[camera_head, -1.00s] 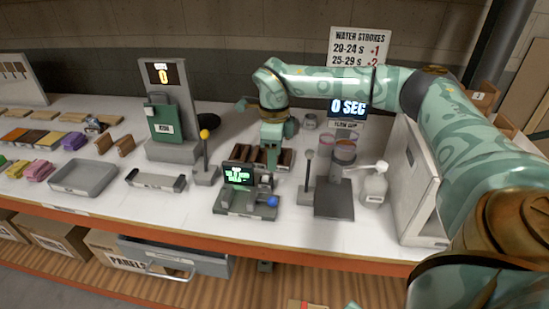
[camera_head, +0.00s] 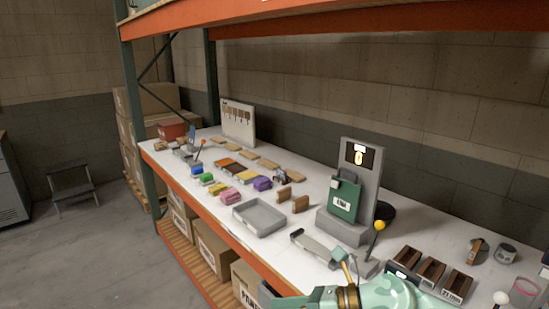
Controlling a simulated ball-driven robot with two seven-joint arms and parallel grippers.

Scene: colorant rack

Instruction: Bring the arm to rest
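My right arm (camera_head: 390,292) shows at the bottom edge in the head view, pale green with a gold band at the wrist. My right gripper (camera_head: 312,298) points left, low in front of the table and partly cut off by the frame's bottom edge. I cannot tell whether its fingers are open or shut, and no held object shows. My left gripper is not in view.
The white worktable (camera_head: 215,150) carries a grey tray (camera_head: 260,216), coloured blocks (camera_head: 262,183), a stand with a green panel (camera_head: 345,198) and a yellow-knobbed lever (camera_head: 379,226). Brown racks (camera_head: 432,270) stand near the arm. Boxes (camera_head: 213,245) sit below.

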